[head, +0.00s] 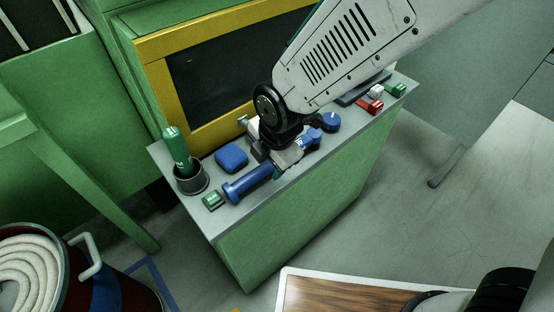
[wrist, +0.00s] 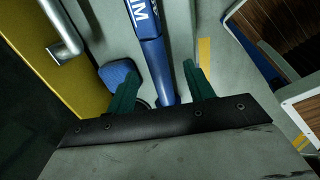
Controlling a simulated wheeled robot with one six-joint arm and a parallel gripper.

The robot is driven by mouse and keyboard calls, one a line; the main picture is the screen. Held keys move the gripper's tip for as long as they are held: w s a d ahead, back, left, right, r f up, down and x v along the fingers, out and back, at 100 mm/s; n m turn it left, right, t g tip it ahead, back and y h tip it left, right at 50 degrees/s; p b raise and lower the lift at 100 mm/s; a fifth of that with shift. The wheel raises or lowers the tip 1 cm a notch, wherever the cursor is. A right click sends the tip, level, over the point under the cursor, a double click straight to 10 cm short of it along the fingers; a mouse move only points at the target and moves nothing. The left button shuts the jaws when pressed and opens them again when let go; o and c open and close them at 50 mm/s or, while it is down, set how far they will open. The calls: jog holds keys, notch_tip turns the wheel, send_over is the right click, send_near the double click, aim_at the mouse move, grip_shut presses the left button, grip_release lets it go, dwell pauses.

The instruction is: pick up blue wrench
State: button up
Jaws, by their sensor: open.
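The fingers are apart, one on each side of the shaft, with a visible gap on both sides. I cannot tell how far the fingertips are above the cabinet top.
A blue rounded block (head: 232,157) sits close behind the wrench. A dark cup (head: 191,181) holding a green-handled tool (head: 176,150) and a green block (head: 213,201) stand left. A blue knob (head: 331,122) and red block (head: 369,106) lie right. A yellow frame (head: 155,75) rises behind.

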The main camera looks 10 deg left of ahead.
aim_at(263, 167)
jog(key=x, duration=0.4)
jog(key=shift+a, duration=0.3)
jog(key=shift+c, duration=0.3)
grip_shut()
